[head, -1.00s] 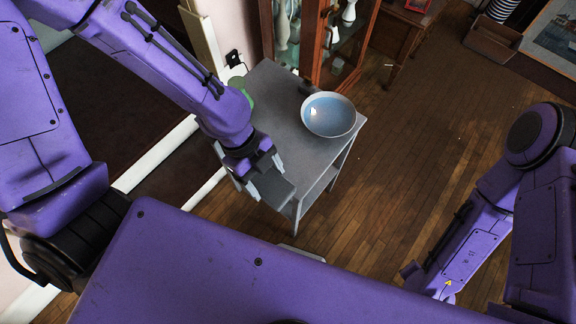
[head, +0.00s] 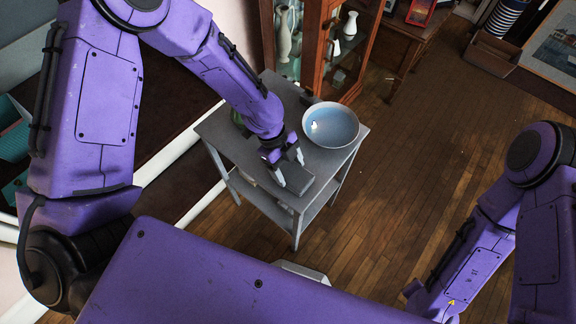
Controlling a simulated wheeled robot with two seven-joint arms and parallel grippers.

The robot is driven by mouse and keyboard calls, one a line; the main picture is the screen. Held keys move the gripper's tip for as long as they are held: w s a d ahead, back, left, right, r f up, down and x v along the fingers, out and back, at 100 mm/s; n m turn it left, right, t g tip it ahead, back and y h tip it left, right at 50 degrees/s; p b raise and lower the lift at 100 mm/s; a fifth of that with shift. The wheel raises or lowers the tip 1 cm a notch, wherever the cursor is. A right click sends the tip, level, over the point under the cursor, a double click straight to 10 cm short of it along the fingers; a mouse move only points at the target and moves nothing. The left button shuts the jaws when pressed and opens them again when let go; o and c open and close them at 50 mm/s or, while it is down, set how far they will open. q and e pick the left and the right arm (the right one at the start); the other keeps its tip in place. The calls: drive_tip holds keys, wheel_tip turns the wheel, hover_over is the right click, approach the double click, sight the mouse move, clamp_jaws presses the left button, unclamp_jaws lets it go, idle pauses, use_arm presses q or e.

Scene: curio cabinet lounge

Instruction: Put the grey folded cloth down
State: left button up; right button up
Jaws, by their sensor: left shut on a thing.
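My left gripper (head: 289,167) is shut on the grey folded cloth (head: 293,184), with one finger on each side of it. The cloth looks like a flat grey block, close in colour to the table. It is over the front part of the grey side table (head: 228,138), near its front edge. I cannot tell whether it touches the top or hangs just above it. My right arm is at the lower right, and its gripper is hidden.
A blue-white bowl (head: 331,125) stands on the table just behind and right of the cloth. A green object (head: 237,118) is partly hidden behind my left arm. A glass-fronted cabinet (head: 322,50) stands behind the table. Wooden floor to the right is clear.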

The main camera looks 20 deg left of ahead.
use_arm(q)
drive_tip(key=shift+s+f, duration=0.25)
drive_tip(key=shift+f, duration=0.1)
drive_tip(key=o, duration=1.7)
drive_tip(key=shift+f, duration=0.1)
drive_tip(key=shift+w+f, duration=0.1)
drive_tip(key=shift+w, duration=0.2)
drive_tip(key=shift+f+b, duration=0.2)
drive_tip(key=shift+b, duration=0.2)
drive_tip(key=v, duration=1.1)
drive_tip(key=shift+s+d+b, duration=0.1)
drive_tip(key=shift+s+b, duration=0.05)
drive_tip(key=shift+b, duration=0.2)
